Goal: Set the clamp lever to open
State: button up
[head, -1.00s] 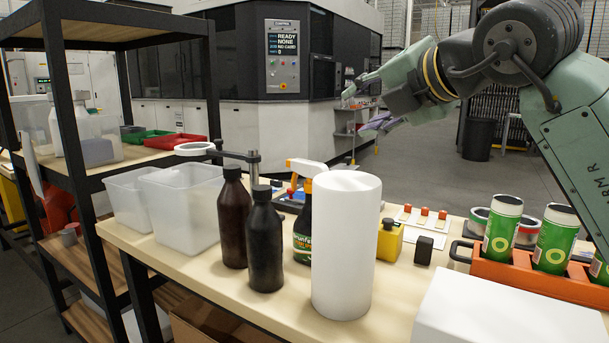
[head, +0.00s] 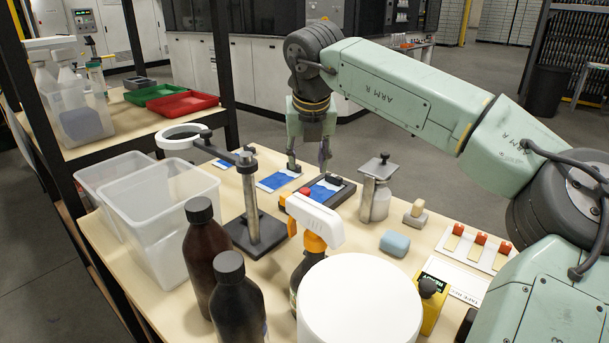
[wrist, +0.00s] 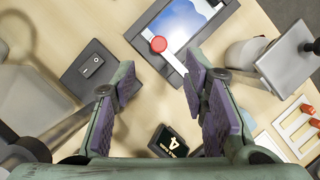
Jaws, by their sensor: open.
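The clamp lever (wrist: 174,61) is a pale bar with a red ball knob (wrist: 158,45). It lies at the near edge of a dark fixture (wrist: 143,26) that frames a blue and white sheet. In the head view the red knob (head: 305,191) shows at the left side of this fixture (head: 347,192). My gripper (wrist: 160,85) is open and empty, pointing down above the table. In the wrist view the lever shows between and just beyond its spread purple-padded fingers, with no contact visible. In the head view my gripper (head: 309,160) is at the fixture's far-left side.
A magnifier stand (head: 250,215) stands left of the fixture, and a metal-topped stand with a jar (head: 376,195) right of it.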

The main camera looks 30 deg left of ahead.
aim_at(305, 190)
jog(key=p+x, duration=0.2)
jog(key=x, duration=0.8)
jog(key=shift+s+p, duration=0.15)
jog(key=shift+p, duration=0.2)
jog(key=shift+c, duration=0.4)
grip_shut()
